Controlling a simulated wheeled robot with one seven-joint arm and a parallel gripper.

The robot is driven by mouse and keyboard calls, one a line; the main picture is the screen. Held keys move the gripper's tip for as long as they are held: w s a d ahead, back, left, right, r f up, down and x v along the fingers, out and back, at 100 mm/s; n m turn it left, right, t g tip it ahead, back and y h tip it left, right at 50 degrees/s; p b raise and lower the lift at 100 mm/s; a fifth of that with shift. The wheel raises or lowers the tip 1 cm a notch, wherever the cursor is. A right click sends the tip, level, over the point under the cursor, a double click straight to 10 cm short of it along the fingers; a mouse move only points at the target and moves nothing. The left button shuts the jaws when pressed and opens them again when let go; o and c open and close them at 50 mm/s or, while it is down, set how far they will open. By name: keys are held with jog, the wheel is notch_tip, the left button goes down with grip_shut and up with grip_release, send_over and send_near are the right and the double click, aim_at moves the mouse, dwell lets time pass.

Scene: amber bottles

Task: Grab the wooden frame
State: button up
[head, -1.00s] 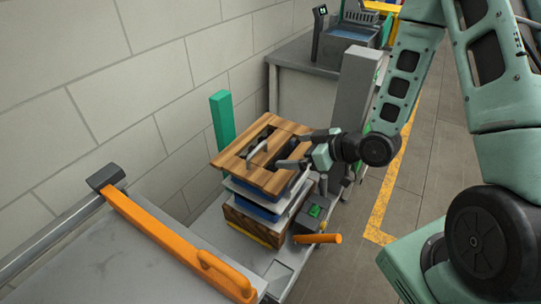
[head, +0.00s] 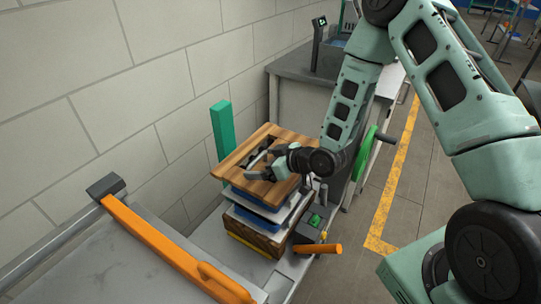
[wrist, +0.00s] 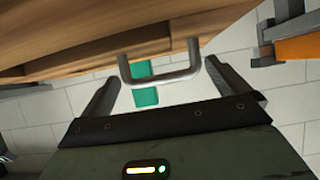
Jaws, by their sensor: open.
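The wooden frame (head: 230,166) is a brown board with a dark opening, lying on top of a stack in the head view. A grey metal handle (head: 256,160) spans its opening. My gripper (head: 268,163) is over the frame, beside the handle, with its jaws open. In the wrist view the underside or face of the wooden frame (wrist: 110,35) fills the top. The handle (wrist: 170,78) appears between the two spread fingers of my gripper (wrist: 163,72), apart from both. My wrist hides part of the frame's right side in the head view.
Blue and white layers (head: 258,214) and a wooden block (head: 250,236) lie under the frame. A green post (head: 222,128) stands behind, near the wall. An orange bar (head: 160,243) crosses the front left. A grey cabinet (head: 298,103) stands behind the stack.

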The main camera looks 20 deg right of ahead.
jog(key=shift+p+x, duration=0.3)
jog(key=shift+x, duration=1.1)
jog(key=shift+r, duration=0.1)
jog(key=c, duration=1)
jog(key=shift+o, duration=0.2)
